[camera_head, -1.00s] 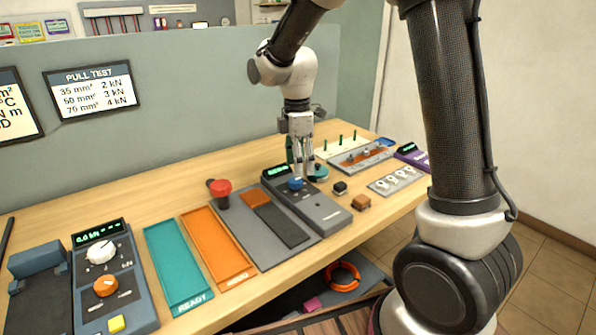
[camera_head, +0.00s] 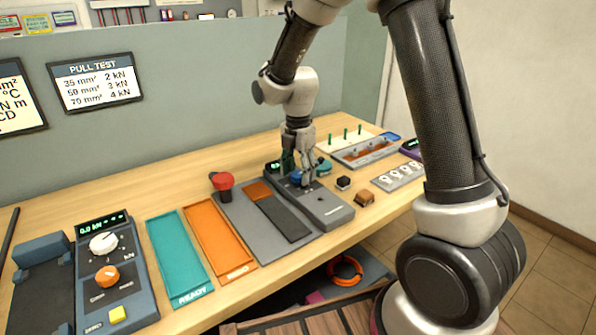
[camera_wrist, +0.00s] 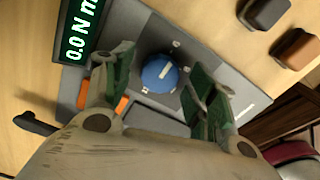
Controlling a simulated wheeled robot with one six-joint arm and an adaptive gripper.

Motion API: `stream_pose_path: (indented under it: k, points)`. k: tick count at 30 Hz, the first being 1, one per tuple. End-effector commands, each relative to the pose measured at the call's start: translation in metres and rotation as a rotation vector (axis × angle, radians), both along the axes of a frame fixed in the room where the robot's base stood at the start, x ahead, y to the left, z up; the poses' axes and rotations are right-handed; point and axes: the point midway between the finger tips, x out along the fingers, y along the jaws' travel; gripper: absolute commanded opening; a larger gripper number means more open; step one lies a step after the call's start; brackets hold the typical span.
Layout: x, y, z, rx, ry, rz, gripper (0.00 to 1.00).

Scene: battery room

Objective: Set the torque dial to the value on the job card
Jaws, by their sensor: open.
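The torque dial is a blue knob (camera_head: 296,176) with a white pointer line, on a grey tester (camera_head: 332,211) on the bench. In the wrist view the dial (camera_wrist: 160,73) sits between my fingers, its line toward the upper right. The tester's green display (camera_wrist: 80,30) reads 0.0 N m. My gripper (camera_wrist: 157,68) is open, pointing down over the tester, with one green-padded finger on each side of the dial; I cannot tell whether either touches it. A card (camera_head: 18,95) on the partition is cut off at the left edge, showing only line ends such as "N m".
A pull test chart (camera_head: 95,83) hangs on the partition. Left of the tester are a red knob (camera_head: 222,181), an orange tray (camera_head: 218,239), a teal tray (camera_head: 178,258) and a pull tester (camera_head: 117,272). Black (camera_head: 343,183) and brown (camera_head: 365,199) blocks lie close on its right.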

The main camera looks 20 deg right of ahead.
Motion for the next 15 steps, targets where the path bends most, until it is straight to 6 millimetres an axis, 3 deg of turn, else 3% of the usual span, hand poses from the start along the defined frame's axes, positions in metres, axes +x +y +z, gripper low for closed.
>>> stream_pose_path:
  k: [8, 15]
  points:
    - [0.0002, 0.0, -0.0015, 0.001, -0.001, -0.001, 0.56]
    - [0.0002, 0.0, -0.0014, 0.001, -0.001, -0.001, 0.12]
